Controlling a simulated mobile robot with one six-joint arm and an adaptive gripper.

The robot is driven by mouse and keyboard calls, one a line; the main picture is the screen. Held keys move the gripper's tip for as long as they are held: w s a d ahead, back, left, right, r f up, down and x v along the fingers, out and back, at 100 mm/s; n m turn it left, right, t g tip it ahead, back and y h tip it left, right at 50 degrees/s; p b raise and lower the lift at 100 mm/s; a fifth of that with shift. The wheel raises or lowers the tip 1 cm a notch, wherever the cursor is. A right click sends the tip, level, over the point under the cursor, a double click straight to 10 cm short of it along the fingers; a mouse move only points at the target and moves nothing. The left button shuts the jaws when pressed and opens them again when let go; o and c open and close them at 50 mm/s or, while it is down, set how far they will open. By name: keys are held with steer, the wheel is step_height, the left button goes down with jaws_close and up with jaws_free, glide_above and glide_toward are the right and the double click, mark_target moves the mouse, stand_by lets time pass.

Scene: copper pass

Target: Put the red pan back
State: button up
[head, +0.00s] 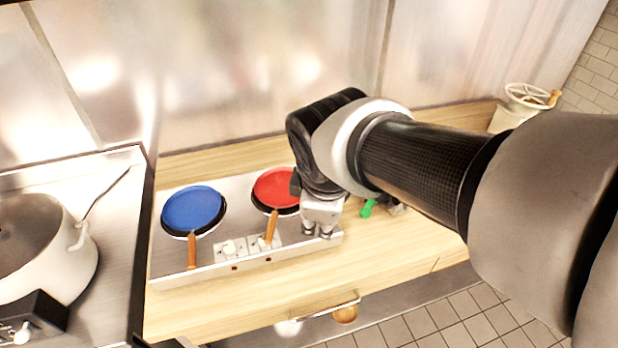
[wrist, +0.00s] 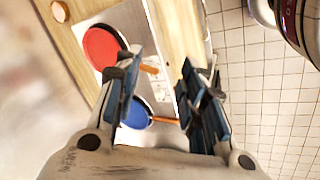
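The red pan (head: 274,186) sits on the right side of a metal two-place hot plate (head: 240,262), its wooden handle pointing toward the front edge. In the wrist view the red pan (wrist: 101,47) is at upper left, its handle reaching toward the space between my fingers. A blue pan (head: 192,208) sits on the left side of the plate; it shows partly behind a finger in the wrist view (wrist: 133,114). My gripper (head: 317,232) is just right of the red pan's handle, above the plate's right end. In the wrist view my gripper (wrist: 161,60) is open and empty.
A large pale pot (head: 75,262) stands on the stove at left. A green object (head: 367,208) lies on the wooden counter (head: 400,262) right of the plate, partly hidden by my arm. A white handwheel device (head: 522,100) stands at the far right. A metal wall closes the back.

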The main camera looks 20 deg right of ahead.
steer(key=s+m+y, duration=0.1)
steer(key=s+m, duration=1)
steer(key=s, duration=0.1)
steer(key=shift+r+m, duration=0.2)
steer(key=shift+m, duration=0.2)
